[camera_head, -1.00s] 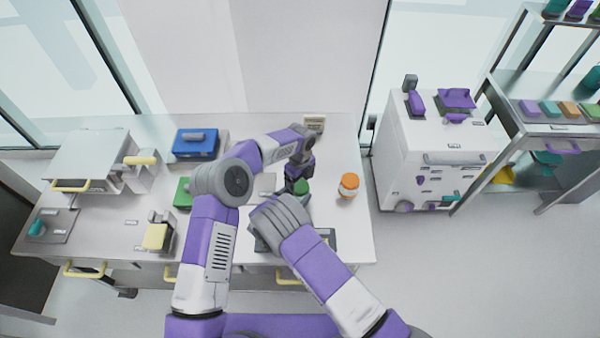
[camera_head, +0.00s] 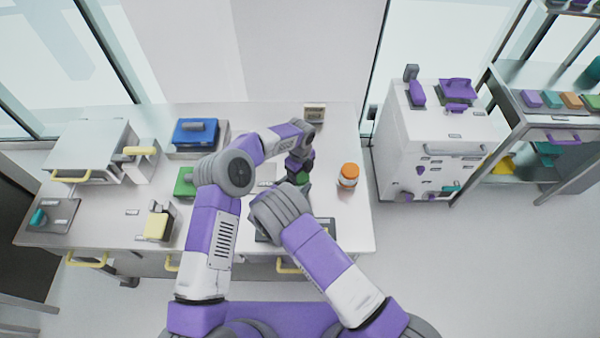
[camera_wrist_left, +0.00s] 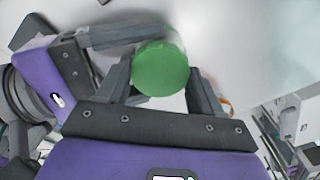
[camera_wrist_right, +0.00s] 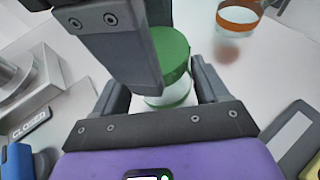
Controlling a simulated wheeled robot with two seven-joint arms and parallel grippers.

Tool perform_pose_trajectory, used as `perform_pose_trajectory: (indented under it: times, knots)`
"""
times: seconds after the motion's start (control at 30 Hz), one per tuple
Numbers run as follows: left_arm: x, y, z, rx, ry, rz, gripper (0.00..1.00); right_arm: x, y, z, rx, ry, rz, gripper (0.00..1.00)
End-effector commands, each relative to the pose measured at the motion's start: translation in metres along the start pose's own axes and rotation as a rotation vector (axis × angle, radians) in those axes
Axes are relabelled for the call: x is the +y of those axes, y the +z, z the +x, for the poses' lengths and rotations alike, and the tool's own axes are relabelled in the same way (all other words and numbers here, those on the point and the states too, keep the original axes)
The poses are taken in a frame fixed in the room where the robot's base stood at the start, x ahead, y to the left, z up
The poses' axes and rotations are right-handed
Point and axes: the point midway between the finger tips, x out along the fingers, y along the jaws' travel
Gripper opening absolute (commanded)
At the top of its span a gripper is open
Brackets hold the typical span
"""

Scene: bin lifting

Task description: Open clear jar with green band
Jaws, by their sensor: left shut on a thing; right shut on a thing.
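The clear jar with a green lid and green band (camera_wrist_right: 178,88) is upright on the white bench. In the right wrist view my right gripper (camera_wrist_right: 163,82) is shut on its body. In the left wrist view my left gripper (camera_wrist_left: 161,75) is shut around the round green lid (camera_wrist_left: 160,68) from above. The right gripper's fingers are mostly hidden there by my right wrist. I cannot tell whether the lid is loose.
An orange-lidded jar (camera_head: 348,176) stands close to the right of the held jar. Blue (camera_head: 195,134) and green (camera_head: 184,182) items sit to the left. A white cabinet (camera_head: 440,150) stands beyond the bench's right edge.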

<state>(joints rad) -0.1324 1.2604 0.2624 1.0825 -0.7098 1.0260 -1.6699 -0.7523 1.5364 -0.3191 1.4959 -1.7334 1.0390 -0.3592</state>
Motion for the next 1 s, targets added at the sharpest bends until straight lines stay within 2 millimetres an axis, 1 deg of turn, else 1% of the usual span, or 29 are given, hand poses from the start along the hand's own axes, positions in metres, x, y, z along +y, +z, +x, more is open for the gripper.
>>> perform_pose_trajectory:
  times: [0.07, 0.3, 0.4, 0.5, 0.73, 0.77, 0.9, 0.93, 1.0]
  knots:
    - [-0.0003, -0.0006, -0.0005, 0.000, 0.000, -0.066, 0.30, 0.0003, 0.0008, 0.0000, -0.002, 0.000, 0.001, 0.00]
    - [-0.0003, -0.0003, -0.0009, -0.001, 0.000, -0.440, 0.30, 0.0004, 0.0008, 0.0000, -0.002, 0.001, 0.001, 0.00]
    - [-0.0004, -0.0004, -0.0010, -0.001, 0.000, -0.538, 0.30, 0.0004, 0.0007, 0.0000, -0.001, 0.001, 0.001, 0.00]
    - [-0.0003, -0.0004, -0.0010, 0.000, 0.000, -0.579, 0.30, 0.0004, 0.0007, 0.0000, -0.001, 0.001, 0.001, 0.00]
    - [-0.0004, -0.0005, -0.0009, 0.001, 0.000, -0.580, 0.30, 0.0004, 0.0006, -0.0001, -0.001, 0.001, 0.001, 0.00]
    - [-0.0004, -0.0005, -0.0009, 0.001, 0.000, -0.580, 0.68, 0.0004, 0.0006, -0.0001, -0.001, 0.001, 0.001, 0.00]
    - [-0.0003, -0.0004, -0.0008, 0.000, 0.000, -0.579, 0.89, 0.0004, 0.0006, -0.0001, -0.001, 0.001, 0.001, 0.00]
    - [-0.0003, -0.0004, -0.0008, 0.000, 0.000, -0.578, 0.92, 0.0004, 0.0006, -0.0001, -0.001, 0.001, 0.001, 0.00]
    - [-0.0003, -0.0003, -0.0007, 0.000, 0.000, -0.578, 0.92, 0.0004, 0.0006, -0.0001, -0.001, 0.001, 0.001, 0.00]
